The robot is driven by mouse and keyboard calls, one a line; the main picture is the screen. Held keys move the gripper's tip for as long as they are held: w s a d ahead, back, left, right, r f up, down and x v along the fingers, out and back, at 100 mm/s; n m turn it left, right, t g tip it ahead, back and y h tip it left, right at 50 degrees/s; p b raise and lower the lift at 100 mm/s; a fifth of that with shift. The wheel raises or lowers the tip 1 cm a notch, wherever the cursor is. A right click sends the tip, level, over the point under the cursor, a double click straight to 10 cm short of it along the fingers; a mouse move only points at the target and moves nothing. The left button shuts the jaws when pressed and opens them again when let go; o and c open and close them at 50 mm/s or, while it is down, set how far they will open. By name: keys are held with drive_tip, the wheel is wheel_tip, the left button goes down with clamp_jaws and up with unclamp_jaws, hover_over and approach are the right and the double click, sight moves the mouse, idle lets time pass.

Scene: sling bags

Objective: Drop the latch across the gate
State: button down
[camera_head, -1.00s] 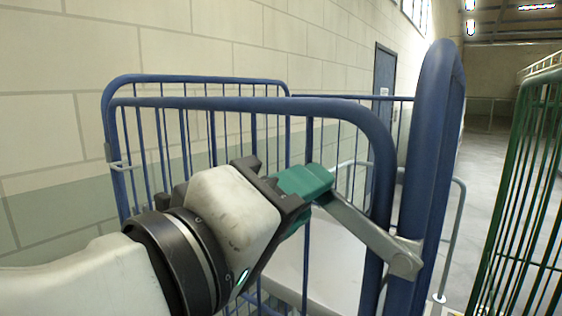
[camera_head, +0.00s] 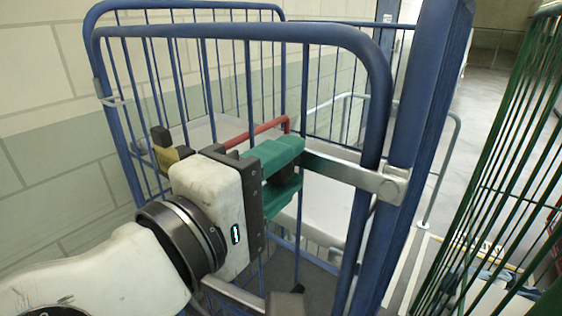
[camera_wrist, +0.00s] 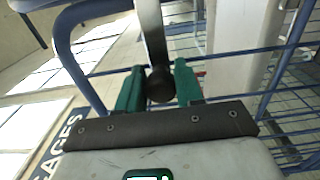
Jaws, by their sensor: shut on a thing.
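The latch is a flat grey metal bar (camera_head: 340,170) joined at its right end to a thick blue post (camera_head: 425,100). It slopes slightly up to the left from that joint. The gate is a blue tube frame with upright bars (camera_head: 235,31). My gripper (camera_head: 285,170) has green fingers, shut on the latch's free end. In the wrist view, a round dark knob (camera_wrist: 160,85) at the bar's end sits between the fingers (camera_wrist: 159,90). My gripper hides the bar's left end in the head view.
A green barred cage (camera_head: 500,170) stands close on the right. A red bar (camera_head: 258,132) shows behind my gripper. A small yellow and black block (camera_head: 165,147) is left of it, by the bars. A pale block wall (camera_head: 50,70) is on the left.

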drive_tip(key=shift+f, duration=0.15)
drive_tip(key=c, duration=0.8)
unclamp_jaws()
drive_tip(key=shift+s+a, duration=0.1)
drive_tip(key=b+v, duration=0.3)
drive_tip(key=v, duration=0.7)
drive_tip(key=shift+s+a, duration=0.25)
